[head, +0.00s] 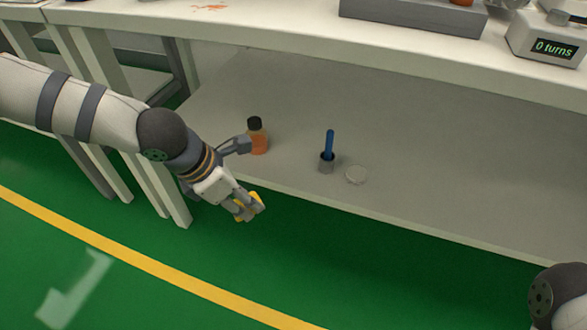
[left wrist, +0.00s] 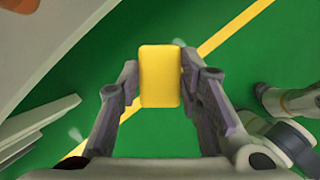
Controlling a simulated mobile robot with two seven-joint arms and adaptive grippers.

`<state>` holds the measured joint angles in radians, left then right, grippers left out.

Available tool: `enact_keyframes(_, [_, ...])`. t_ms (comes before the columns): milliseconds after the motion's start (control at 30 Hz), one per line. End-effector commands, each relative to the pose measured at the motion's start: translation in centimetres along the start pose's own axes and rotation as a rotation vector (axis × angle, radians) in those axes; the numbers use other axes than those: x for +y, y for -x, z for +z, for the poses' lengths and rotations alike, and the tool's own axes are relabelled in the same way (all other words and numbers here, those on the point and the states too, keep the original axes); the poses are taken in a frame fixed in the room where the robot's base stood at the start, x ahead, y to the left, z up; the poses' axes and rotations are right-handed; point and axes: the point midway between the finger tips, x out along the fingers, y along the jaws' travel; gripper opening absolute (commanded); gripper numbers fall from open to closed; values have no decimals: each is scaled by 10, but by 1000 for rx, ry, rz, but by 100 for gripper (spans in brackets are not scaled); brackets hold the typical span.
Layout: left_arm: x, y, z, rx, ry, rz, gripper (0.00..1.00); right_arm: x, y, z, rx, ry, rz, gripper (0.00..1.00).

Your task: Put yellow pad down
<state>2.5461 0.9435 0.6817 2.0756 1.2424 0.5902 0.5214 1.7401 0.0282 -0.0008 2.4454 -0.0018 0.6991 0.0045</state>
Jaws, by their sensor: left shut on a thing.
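The yellow pad (left wrist: 160,76) is a small block with rounded corners, held between the two fingers of my left gripper (left wrist: 160,80) in the left wrist view. In the head view the left gripper (head: 247,205) is shut on the yellow pad (head: 256,199), and the fingers partly hide it. The gripper is in front of the lower shelf's front edge, with green floor behind it in the picture. My right gripper is not in view; only a piece of my right arm shows at the lower right of the head view.
The shelf's right part is clear. A white worktop (head: 300,35) overhangs it, carrying a "0 turns" device (head: 550,42).

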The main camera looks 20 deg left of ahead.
Motion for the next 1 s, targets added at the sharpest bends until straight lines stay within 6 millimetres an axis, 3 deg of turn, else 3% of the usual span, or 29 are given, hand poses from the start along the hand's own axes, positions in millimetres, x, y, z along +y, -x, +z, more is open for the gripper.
enact_keyframes(33, [1, -15, -1, 6, 71, 31, 10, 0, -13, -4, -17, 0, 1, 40])
enact_keyframes(200, [10, -38, 9, 8, 363, 161, 10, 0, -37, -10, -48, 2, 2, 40])
enact_keyframes(467, [23, -51, 24, 4, 613, 267, 10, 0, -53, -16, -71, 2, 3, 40])
enact_keyframes(667, [60, -70, 67, 0, 630, 270, 10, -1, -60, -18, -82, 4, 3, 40])
enact_keyframes(1000, [122, -105, 138, 6, 629, 266, 10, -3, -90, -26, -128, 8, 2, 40])
